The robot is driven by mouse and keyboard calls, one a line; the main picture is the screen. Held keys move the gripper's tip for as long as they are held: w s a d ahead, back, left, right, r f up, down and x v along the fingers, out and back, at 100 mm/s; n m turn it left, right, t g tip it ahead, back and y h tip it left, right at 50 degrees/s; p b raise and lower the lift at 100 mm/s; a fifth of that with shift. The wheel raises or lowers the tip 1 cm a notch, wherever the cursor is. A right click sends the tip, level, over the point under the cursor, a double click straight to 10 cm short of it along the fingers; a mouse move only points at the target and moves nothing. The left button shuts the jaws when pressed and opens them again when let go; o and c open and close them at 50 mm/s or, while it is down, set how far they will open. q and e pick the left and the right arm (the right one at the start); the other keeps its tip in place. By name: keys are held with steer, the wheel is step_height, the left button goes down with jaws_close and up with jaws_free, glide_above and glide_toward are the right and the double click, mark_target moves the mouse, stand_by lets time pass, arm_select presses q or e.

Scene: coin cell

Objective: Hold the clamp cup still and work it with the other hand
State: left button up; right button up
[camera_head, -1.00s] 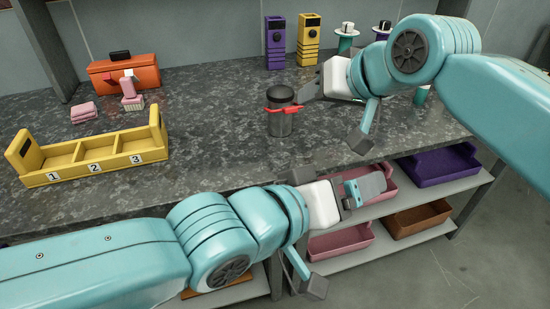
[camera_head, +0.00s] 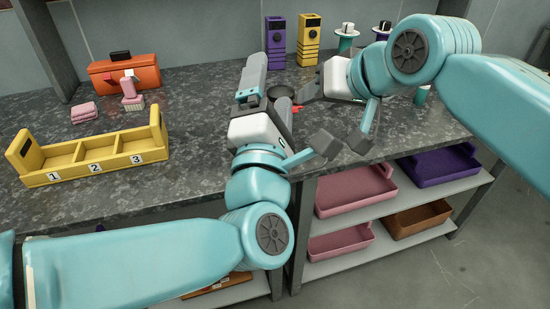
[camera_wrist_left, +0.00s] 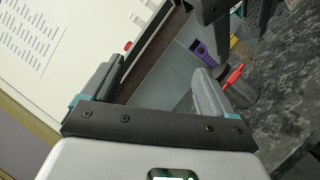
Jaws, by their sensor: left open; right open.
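The clamp cup is a dark grey cylinder with a red lever. In the head view my left gripper hides most of it; part of the dark rim (camera_head: 279,92) and a bit of the red lever (camera_head: 296,108) show. The cup (camera_wrist_left: 243,95) shows more fully in the left wrist view, near the right finger. My left gripper (camera_head: 253,80) is open, its fingers pointing toward the back of the bench, apparently empty. My right gripper (camera_head: 308,92) is open just right of the cup, its tips near the lever; I cannot tell whether it touches.
Purple (camera_head: 275,40) and yellow (camera_head: 308,40) holders stand behind. Bins (camera_head: 352,190) sit on the shelf below. The bench between tray and cup is clear.

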arm_select(q)
steer(key=w+f+n+g, duration=0.1)
steer(key=f+n, duration=0.3)
steer(key=w+f+n+g, duration=0.1)
steer(key=f+n, duration=0.3)
steer(key=f, duration=0.1)
steer(key=w+f+n+g, duration=0.1)
steer(key=f+n, duration=0.3)
steer(key=f, duration=0.1)
steer(key=shift+w+d+f+y, duration=0.2)
steer(key=shift+d+y, duration=0.1)
steer(key=shift+s+f+n+g, duration=0.15)
steer(key=shift+f+n+g, duration=0.15)
steer(key=shift+f+n, duration=0.35)
steer(key=shift+w+n, duration=0.2)
steer(key=shift+n, duration=0.05)
steer(key=w, duration=1)
steer(key=w+d, duration=0.1)
steer(key=w, duration=0.5)
steer(key=c, duration=1.2)
